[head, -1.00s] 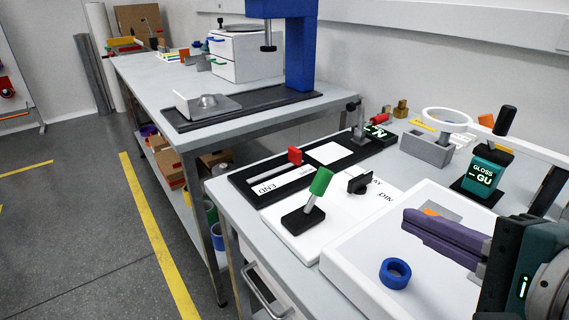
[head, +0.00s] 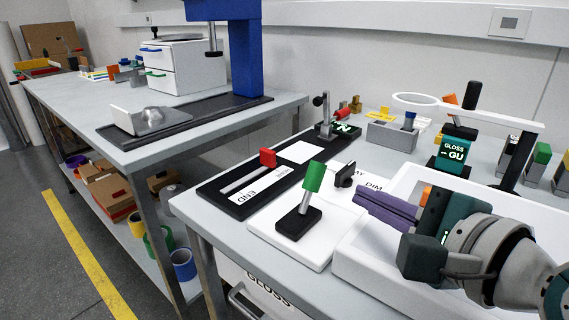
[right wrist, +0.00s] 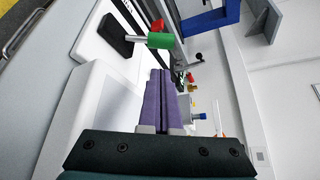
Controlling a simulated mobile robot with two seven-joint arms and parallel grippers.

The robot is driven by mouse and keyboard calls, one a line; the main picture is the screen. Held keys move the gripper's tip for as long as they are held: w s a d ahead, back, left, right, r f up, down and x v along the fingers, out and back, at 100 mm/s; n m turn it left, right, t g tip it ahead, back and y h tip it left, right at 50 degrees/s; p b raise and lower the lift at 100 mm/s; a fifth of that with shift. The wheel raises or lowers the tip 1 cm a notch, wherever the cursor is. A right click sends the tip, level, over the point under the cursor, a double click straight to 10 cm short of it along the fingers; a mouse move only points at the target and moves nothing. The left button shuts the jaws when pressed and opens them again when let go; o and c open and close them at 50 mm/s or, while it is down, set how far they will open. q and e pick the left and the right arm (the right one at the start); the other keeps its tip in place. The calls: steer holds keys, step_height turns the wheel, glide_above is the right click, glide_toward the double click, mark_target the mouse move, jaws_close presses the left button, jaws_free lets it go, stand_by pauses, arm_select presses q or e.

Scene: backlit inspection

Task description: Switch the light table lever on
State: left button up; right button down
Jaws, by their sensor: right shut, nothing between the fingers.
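The light table lever has a green handle (head: 313,177) on a metal shaft, rising from a black base (head: 298,222) on a white panel (head: 262,236). The handle leans slightly to the right in the head view. In the right wrist view the green handle (right wrist: 161,40) lies just beyond my fingertips. My right gripper (head: 362,200) has purple fingers pressed together, with nothing between them. It is to the right of the lever, apart from it, over the light table's edge. The closed fingers (right wrist: 159,76) also show in the right wrist view. My left gripper is out of view.
A black dimmer knob (head: 345,175) stands on the panel just behind the lever. The white light table (head: 350,255) lies under my right arm. A black slide rail with a red knob (head: 267,158) is left of the lever. A gloss meter (head: 455,150) stands behind.

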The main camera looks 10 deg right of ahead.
mark_target(311, 188)
steer(key=b+x, duration=0.1)
steer(key=x, duration=0.7)
steer(key=shift+b, duration=0.4)
